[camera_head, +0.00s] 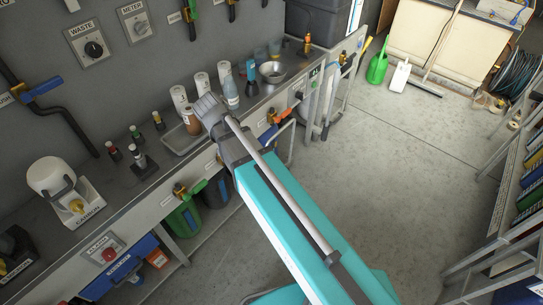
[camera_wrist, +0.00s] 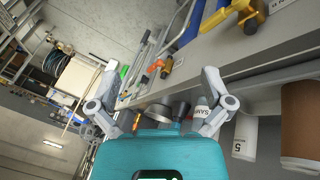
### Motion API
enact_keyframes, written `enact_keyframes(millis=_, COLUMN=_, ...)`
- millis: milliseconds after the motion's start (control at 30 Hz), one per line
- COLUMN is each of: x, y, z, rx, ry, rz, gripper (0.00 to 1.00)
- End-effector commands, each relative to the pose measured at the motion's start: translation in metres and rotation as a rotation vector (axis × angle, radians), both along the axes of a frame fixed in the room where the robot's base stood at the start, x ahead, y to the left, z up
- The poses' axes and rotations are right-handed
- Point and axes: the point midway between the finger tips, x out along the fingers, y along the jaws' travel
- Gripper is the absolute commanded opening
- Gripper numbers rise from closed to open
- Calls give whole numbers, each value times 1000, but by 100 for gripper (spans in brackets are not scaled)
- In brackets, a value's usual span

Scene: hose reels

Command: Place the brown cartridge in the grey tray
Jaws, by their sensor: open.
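The brown cartridge (camera_head: 191,122) is upright on the bench, with its base inside the outline of the grey tray (camera_head: 173,145) in the head view. I cannot be sure from this angle whether it rests on the tray floor. In the wrist view the brown cartridge (camera_wrist: 302,120) is at the right edge, partly cut off, outside my jaws. My gripper (camera_wrist: 160,70) is open, with nothing between its fingers. In the head view my gripper (camera_head: 208,108) is close to the right of the brown cartridge, and my arm hides part of the bench there.
White cartridges (camera_head: 201,82) stand in a row behind, one also in the wrist view (camera_wrist: 244,138). A sample bottle (camera_head: 231,92) and metal bowl (camera_head: 271,72) are farther right. Small dark bottles (camera_head: 137,135) stand left of the tray. Valves and pipes line the bench front.

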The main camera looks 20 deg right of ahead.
Motion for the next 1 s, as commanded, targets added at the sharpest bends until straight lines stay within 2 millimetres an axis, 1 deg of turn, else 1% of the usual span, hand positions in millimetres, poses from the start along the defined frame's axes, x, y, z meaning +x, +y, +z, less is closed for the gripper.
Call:
enact_keyframes(millis=33, x=-14, y=-15, z=-3, rx=31, ry=38, rz=19, gripper=100)
enact_keyframes(millis=200, x=-47, y=-47, z=-13, rx=153, ry=153, rz=123, gripper=100)
enact_keyframes(millis=300, x=-65, y=-61, z=-16, rx=229, ry=199, rz=189, gripper=100)
enact_keyframes(millis=400, x=-80, y=-71, z=-18, rx=296, ry=227, rz=251, gripper=100)
enact_keyframes(millis=500, x=-91, y=-78, z=-19, rx=346, ry=242, rz=300, gripper=100)
enact_keyframes(millis=667, x=-99, y=-80, z=-19, rx=387, ry=251, rz=344, gripper=100)
enact_keyframes(millis=1000, x=-99, y=-81, z=-19, rx=391, ry=252, rz=351, gripper=100)
